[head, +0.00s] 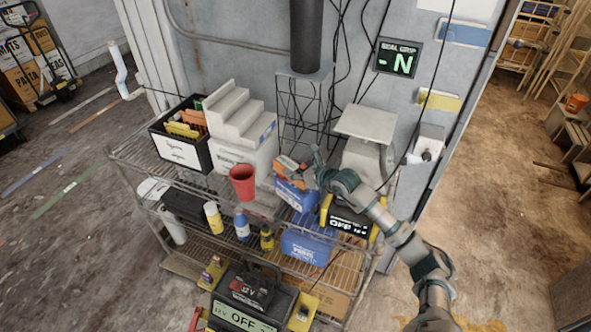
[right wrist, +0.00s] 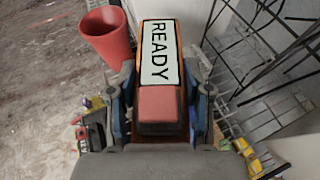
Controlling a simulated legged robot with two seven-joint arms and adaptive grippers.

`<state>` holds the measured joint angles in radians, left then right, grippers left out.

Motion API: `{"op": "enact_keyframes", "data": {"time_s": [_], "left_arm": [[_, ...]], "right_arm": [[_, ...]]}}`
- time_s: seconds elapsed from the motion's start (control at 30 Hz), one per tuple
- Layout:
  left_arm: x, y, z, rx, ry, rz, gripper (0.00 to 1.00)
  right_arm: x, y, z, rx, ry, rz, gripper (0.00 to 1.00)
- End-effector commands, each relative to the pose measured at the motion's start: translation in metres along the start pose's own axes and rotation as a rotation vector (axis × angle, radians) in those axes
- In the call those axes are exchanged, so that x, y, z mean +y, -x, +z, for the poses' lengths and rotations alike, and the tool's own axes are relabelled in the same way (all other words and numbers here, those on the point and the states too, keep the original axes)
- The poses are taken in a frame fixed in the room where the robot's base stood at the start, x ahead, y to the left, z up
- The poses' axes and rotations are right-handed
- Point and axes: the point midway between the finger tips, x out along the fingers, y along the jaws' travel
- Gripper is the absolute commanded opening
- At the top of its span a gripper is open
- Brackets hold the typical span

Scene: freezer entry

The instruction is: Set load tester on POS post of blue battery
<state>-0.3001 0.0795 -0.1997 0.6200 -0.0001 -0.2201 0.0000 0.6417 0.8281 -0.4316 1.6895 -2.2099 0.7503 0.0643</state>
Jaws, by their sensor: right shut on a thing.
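The load tester, an orange and grey block (head: 290,168), is held in my right gripper (head: 313,174) above the wire shelf. In the right wrist view its white panel reading READY (right wrist: 159,55) faces the camera, with a gripper finger on each side. A blue battery (head: 296,197) with a white label sits on the top shelf, just under the tester. I cannot make out its POS post or whether the tester touches it. Another blue box-like unit (head: 308,245) with white lettering sits lower on the rack. My left gripper is not in view.
A red cup (head: 243,181) stands close left of the tester; it also shows in the right wrist view (right wrist: 105,35). A white stepped block (head: 236,118) and black file bin (head: 180,150) are farther left. A yellow-and-black display unit (head: 348,221) is near my right arm. Black cables hang behind.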

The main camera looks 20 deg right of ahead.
Motion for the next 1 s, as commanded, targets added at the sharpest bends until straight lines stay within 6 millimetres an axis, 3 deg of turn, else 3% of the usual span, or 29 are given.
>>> {"op": "enact_keyframes", "data": {"time_s": [0.4, 0.43, 0.53, 0.87, 1.0], "left_arm": [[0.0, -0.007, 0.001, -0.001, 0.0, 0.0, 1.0], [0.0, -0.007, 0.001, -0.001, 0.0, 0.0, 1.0], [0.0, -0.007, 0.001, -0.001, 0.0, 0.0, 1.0], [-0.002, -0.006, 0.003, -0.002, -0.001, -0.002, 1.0], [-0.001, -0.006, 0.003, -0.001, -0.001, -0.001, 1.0]], "right_arm": [[0.001, -0.003, -0.007, -0.005, 0.001, 0.0, 0.0], [0.001, -0.003, -0.006, -0.005, 0.001, 0.0, 0.57], [0.0, -0.003, -0.006, -0.004, 0.001, 0.0, 0.79], [0.0, -0.003, -0.01, 0.004, 0.0, 0.0, 0.79], [-0.002, 0.012, -0.01, 0.003, 0.001, -0.002, 0.79]]}}
